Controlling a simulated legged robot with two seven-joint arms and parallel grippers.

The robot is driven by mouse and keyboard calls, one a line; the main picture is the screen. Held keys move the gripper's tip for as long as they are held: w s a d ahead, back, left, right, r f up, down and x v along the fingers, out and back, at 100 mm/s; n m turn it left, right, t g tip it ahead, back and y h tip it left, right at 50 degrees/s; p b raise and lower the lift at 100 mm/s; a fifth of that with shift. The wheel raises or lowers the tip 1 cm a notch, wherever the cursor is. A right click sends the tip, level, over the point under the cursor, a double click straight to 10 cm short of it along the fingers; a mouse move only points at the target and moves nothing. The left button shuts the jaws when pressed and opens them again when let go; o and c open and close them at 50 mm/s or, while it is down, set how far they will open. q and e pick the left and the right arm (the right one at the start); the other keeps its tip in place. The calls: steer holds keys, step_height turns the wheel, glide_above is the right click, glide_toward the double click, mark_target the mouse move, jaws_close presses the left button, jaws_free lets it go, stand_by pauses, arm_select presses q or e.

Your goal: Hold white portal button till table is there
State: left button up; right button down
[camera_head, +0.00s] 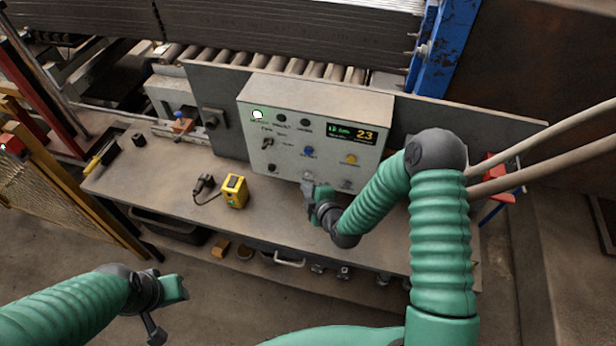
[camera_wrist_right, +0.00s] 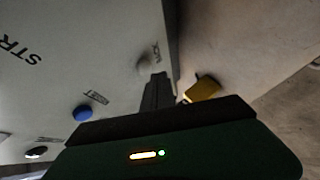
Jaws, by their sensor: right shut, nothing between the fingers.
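The grey control panel (camera_head: 330,115) stands on the workbench, with labelled buttons and a small display. A pale, whitish button (camera_wrist_right: 146,64) sits near the panel's lower edge in the right wrist view, beside a small label too blurred to read. My right gripper (camera_head: 309,190) is shut and empty at the lower front of the panel. Its dark fingers (camera_wrist_right: 157,88) end close to the pale button; I cannot tell whether they touch it. A white lit round (camera_head: 257,114) shows at the panel's upper left. My left gripper (camera_head: 165,302) hangs low at the left, its fingers unclear.
A blue button (camera_head: 308,150) and a yellow button (camera_head: 350,159) are on the panel. A yellow box (camera_head: 234,191) with a black cabled plug stands on the bench (camera_head: 160,185) left of my right gripper. Rollers and stacked sheets lie behind. A mesh fence is at left.

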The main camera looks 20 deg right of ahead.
steer(key=shift+w+d, duration=0.1)
steer(key=shift+w, duration=0.05)
steer(key=shift+w+d+r, duration=0.1)
steer(key=shift+w, duration=0.1)
steer(key=shift+w+d+b, duration=0.3)
steer(key=shift+w, duration=0.1)
stand_by(2.8)
stand_by(0.6)
steer(key=shift+s+a, duration=0.5)
steer(key=shift+s, duration=0.25)
steer(key=s+a, duration=0.1)
steer(key=s, duration=0.1)
steer(key=s+a, duration=0.2)
steer(key=shift+s, duration=0.1)
steer(key=shift+d+b, duration=0.1)
steer(key=shift+b, duration=0.2)
